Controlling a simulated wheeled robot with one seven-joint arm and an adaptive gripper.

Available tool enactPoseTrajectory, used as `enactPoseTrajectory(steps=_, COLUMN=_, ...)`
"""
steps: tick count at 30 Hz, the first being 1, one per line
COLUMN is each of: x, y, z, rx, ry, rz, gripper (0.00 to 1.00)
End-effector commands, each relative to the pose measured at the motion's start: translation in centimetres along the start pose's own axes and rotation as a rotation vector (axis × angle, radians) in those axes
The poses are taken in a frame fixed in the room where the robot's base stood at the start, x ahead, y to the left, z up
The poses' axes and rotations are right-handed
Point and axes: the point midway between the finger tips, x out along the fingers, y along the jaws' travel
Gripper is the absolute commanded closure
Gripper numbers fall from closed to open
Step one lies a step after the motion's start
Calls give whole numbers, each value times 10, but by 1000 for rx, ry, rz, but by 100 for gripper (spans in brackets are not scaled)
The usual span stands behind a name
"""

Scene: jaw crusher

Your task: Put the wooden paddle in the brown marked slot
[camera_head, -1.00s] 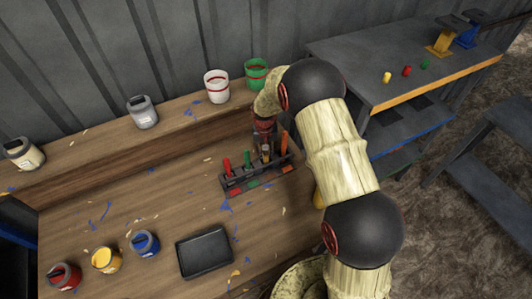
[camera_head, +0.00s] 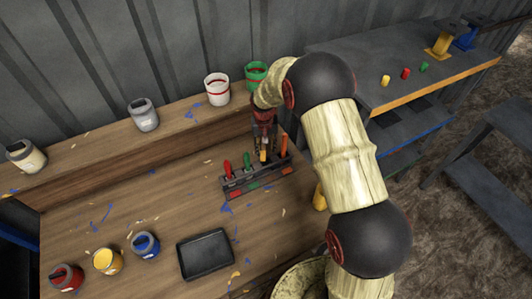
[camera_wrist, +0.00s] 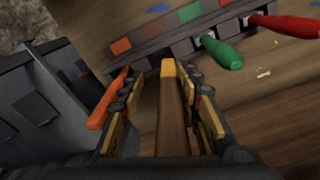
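The wooden paddle (camera_wrist: 172,118) is a brown stick with a yellow end, between my gripper's fingers (camera_wrist: 165,85) in the wrist view. Gaps show between paddle and finger pads, so my gripper looks open around it. The yellow end lies at the rack (camera_wrist: 150,50), in line with the brown mark (camera_wrist: 154,29), between the green and orange tools. How deep it sits in the slot I cannot tell. In the head view, the paddle (camera_head: 263,156) shows below my gripper (camera_head: 264,142), in the row of tools.
The rack also holds a red tool (camera_head: 228,167), a green tool (camera_head: 247,160) and an orange tool (camera_head: 284,145) close beside my fingers. A black tray (camera_head: 205,254) and several paint cans stand on the wooden bench (camera_head: 180,215). A grey table is at right.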

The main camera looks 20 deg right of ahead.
Motion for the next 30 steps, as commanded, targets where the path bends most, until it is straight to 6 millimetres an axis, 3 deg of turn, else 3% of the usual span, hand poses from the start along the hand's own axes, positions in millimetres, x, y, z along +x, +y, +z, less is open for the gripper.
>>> enactPoseTrajectory(steps=6, x=-46, y=0, z=0, rx=0, ry=2, rz=0, gripper=66)
enactPoseTrajectory(steps=19, x=-99, y=2, z=5, rx=-5, ry=16, rz=-5, gripper=66)
enactPoseTrajectory(steps=23, x=-145, y=8, z=18, rx=-19, ry=55, rz=-17, gripper=66)
enactPoseTrajectory(steps=25, x=-177, y=13, z=32, rx=-28, ry=84, rz=-25, gripper=66)
enactPoseTrajectory(steps=30, x=-252, y=28, z=82, rx=-61, ry=157, rz=-44, gripper=66)
